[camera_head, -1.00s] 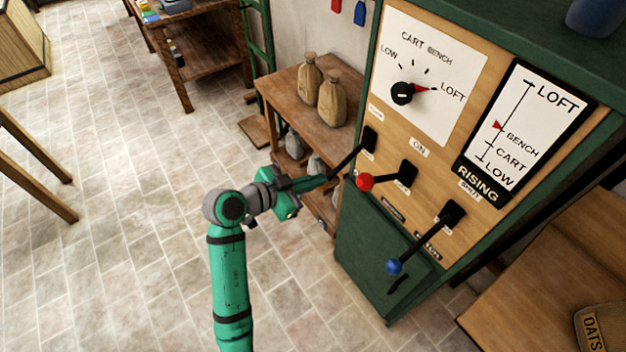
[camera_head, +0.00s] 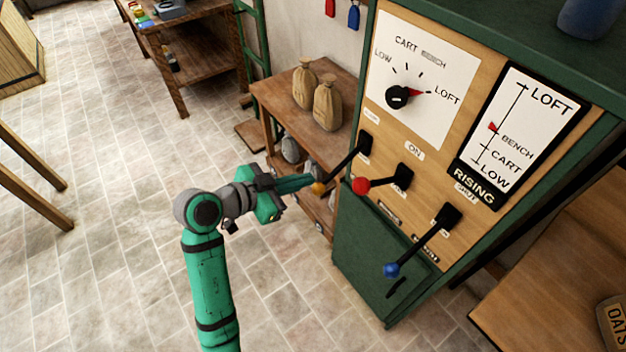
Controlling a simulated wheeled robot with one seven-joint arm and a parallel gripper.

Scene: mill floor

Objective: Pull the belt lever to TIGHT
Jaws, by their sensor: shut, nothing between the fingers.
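A cabinet panel (camera_head: 448,160) carries three black levers with coloured knobs. The left lever (camera_head: 342,166) ends in an orange-yellow knob (camera_head: 319,188), the middle one in a red knob (camera_head: 361,185), the right one in a blue knob (camera_head: 391,270). All three stick out from the panel and slope down to the left. Their small labels are mostly unreadable, so I cannot tell which is named belt; "ON" shows above the middle lever. My gripper (camera_head: 309,180) is shut and empty, its fingertips right by the orange-yellow knob. I cannot tell whether they touch it.
A dial (camera_head: 398,97) points toward LOFT. A gauge (camera_head: 515,135) reads RISING, its red pointer near BENCH. A wooden shelf (camera_head: 272,92) with two sacks (camera_head: 327,106) stands behind my gripper. A wooden table (camera_head: 560,290) is at lower right.

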